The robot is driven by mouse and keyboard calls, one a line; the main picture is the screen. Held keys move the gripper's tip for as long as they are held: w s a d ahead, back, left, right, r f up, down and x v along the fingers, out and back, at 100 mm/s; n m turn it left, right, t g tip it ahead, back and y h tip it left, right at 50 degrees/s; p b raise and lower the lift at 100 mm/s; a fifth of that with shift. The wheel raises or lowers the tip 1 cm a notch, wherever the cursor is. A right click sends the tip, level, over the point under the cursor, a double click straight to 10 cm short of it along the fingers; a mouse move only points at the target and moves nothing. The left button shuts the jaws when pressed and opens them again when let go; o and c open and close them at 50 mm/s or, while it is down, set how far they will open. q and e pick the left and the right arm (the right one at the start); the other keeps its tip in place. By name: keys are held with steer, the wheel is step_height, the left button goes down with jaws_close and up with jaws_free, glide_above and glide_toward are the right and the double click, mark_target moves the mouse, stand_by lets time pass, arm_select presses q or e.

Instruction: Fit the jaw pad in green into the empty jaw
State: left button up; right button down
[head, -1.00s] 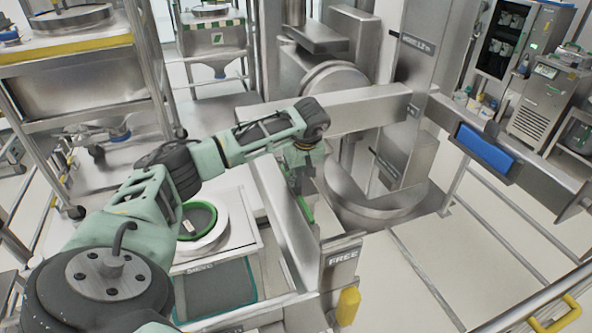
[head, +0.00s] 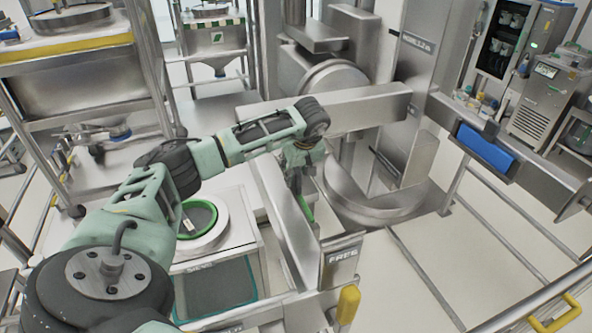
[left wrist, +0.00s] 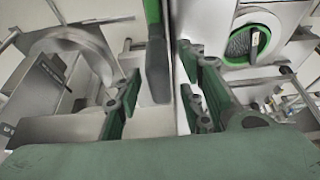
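The green jaw pad (head: 305,208) shows as a narrow upright strip below my left gripper (head: 297,175), by the inner side of the left lift arm (head: 275,205). In the left wrist view the pad (left wrist: 157,60) stands edge-on between the two fingers of my left gripper (left wrist: 160,90). Narrow gaps show on both sides of it, so the fingers look open around it. Whether the pad touches the lift arm is hidden. A blue pad (head: 486,151) sits on the right lift arm (head: 535,170). My right gripper is not in view.
A plate marked FREE (head: 343,255) and a yellow post (head: 347,304) stand at the left arm's near end. A cart with a green-rimmed sieve (head: 199,219) is left of it. The steel lift column (head: 420,95) rises behind. Floor between the lift arms is clear.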

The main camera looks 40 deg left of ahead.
arm_select(q)
steer(key=shift+f, duration=0.1)
steer(key=v, duration=1.2)
stand_by(0.7)
